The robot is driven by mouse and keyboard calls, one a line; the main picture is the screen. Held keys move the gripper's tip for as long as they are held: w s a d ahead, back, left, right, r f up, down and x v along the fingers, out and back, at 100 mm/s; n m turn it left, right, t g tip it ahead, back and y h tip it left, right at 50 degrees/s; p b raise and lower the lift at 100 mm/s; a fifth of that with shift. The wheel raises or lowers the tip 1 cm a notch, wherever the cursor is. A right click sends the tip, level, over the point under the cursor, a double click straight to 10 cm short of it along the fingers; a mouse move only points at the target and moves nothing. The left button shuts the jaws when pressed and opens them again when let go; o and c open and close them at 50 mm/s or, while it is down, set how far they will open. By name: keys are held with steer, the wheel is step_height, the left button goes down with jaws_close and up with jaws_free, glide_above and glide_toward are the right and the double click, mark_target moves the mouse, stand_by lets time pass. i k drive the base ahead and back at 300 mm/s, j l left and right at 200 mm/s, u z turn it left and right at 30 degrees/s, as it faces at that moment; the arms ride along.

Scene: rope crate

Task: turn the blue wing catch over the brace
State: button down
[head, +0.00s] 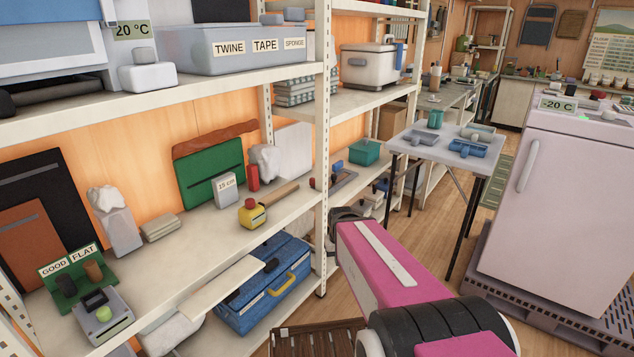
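I cannot make out a blue wing catch or a brace for certain. A small blue piece (338,165) stands up by a dark grey frame (343,180) on the middle shelf, just right of the shelf post; it is too small to tell what it is. Blue pieces (467,148) also lie on the small folding table. My pink arm reaches up from the bottom right to a dark joint in front of the shelf's right end. My gripper's fingers do not show.
The white shelf (225,232) on the left holds a yellow pot (252,214) and boards. A blue toolbox (262,290) sits below. The folding table (445,149) stands behind my arm, a pale freezer (565,190) on a dark pallet at right. Wooden floor shows between them.

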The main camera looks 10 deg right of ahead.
mark_target(338, 165)
steer(key=i+l, duration=0.15)
steer(key=l, duration=0.25)
steer(key=i+l+z, duration=0.1)
steer(key=l, duration=0.25)
steer(key=i+l+z, duration=0.1)
steer(key=l, duration=0.3)
steer(key=i+l, duration=0.25)
steer(key=l+z, duration=0.05)
steer(key=l, duration=0.05)
